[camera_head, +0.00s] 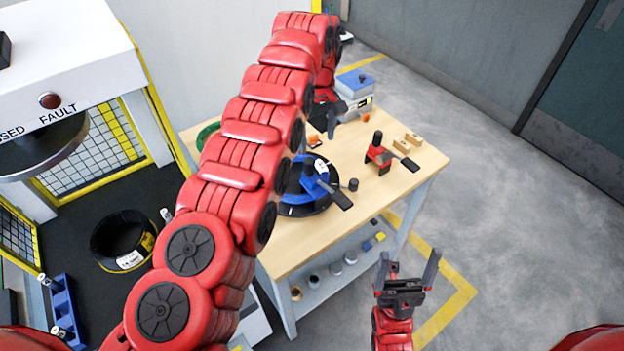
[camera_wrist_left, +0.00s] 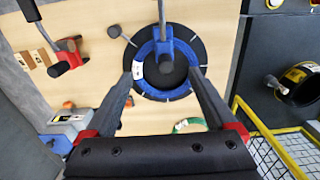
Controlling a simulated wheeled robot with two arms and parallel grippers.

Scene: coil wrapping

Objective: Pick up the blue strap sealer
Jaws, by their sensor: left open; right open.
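The blue strap sealer (camera_head: 314,184) has a long dark handle and lies on a round black disc with a blue ring (camera_head: 296,210) on the wooden table. In the left wrist view the sealer (camera_wrist_left: 163,46) shows at the top of the disc, its handle pointing to the upper edge. My left gripper (camera_head: 331,118) is above the table, beyond the sealer in the head view and partly hidden by my arm. In its wrist view the left gripper (camera_wrist_left: 161,78) is open and empty, its fingers framing the disc below the sealer. My right gripper (camera_head: 408,268) is open and empty, off the table's right front.
A red hand tool (camera_head: 378,152) and wooden blocks (camera_head: 408,145) lie right of the disc. A blue-and-white box (camera_head: 356,88) stands at the back. A green ring (camera_wrist_left: 190,125) lies near the table edge. A machine with yellow-framed mesh (camera_head: 88,145) stands left.

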